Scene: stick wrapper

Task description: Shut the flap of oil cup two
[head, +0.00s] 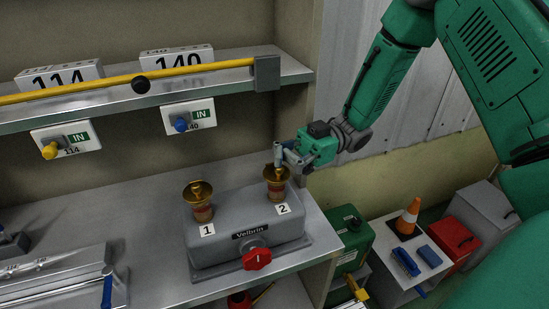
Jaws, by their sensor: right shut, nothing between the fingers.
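Oil cup two (277,187) is a brass cup with a reddish band, on the right end of the grey Velbrin housing (222,235), above the label 2. My right gripper (279,158) is shut and empty, with its fingers just above and behind this cup's top. The fingers partly cover the cup's upper edge. I cannot tell how its flap stands, or whether the fingers touch it. Oil cup one (200,206) stands on the left, above the label 1, with its brass top raised. My left gripper is not in view.
A red knob (257,259) is on the housing's front. A shelf with a yellow bar (190,71) runs above the bench. Metal rails (55,281) lie at the lower left. An orange cone (408,217) and a green canister (350,235) stand beyond the bench's right edge.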

